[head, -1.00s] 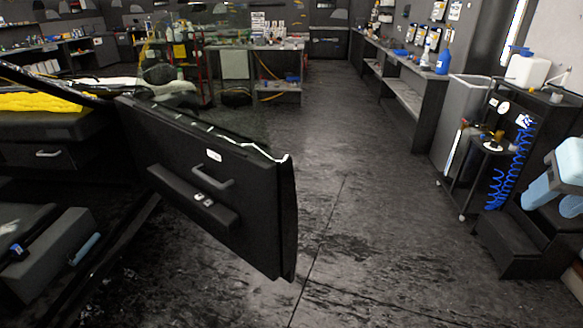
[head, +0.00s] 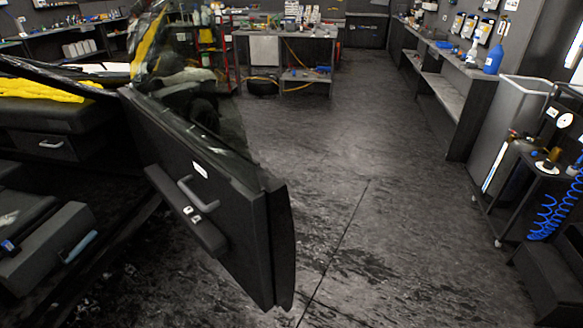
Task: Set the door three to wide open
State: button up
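A dark car door (head: 238,235) stands ajar in the head view, swung out from the vehicle on the left. Its inner face shows, with a grey pull handle (head: 198,194), an armrest with small switches (head: 192,215) and a small white label. A clear window pane (head: 205,115) rises above it. No number shows on the door, so I cannot tell whether it is door three. My gripper is not in view, and nothing is seen touching the door.
The dark floor (head: 370,240) right of the door is clear. A black cart (head: 540,170) with a gauge and blue coiled hose stands at the right. A workbench (head: 445,95) runs along the right wall.

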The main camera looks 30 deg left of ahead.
aim_at(247, 225)
jog(key=u, duration=0.3)
jog(key=i, duration=1.1)
jog(key=u, duration=0.85)
jog(key=i, duration=0.35)
jog(key=u, duration=0.15)
jog(key=k, duration=0.9)
jog(key=u, duration=0.2)
jog(key=i, duration=0.9)
jog(key=z, duration=0.1)
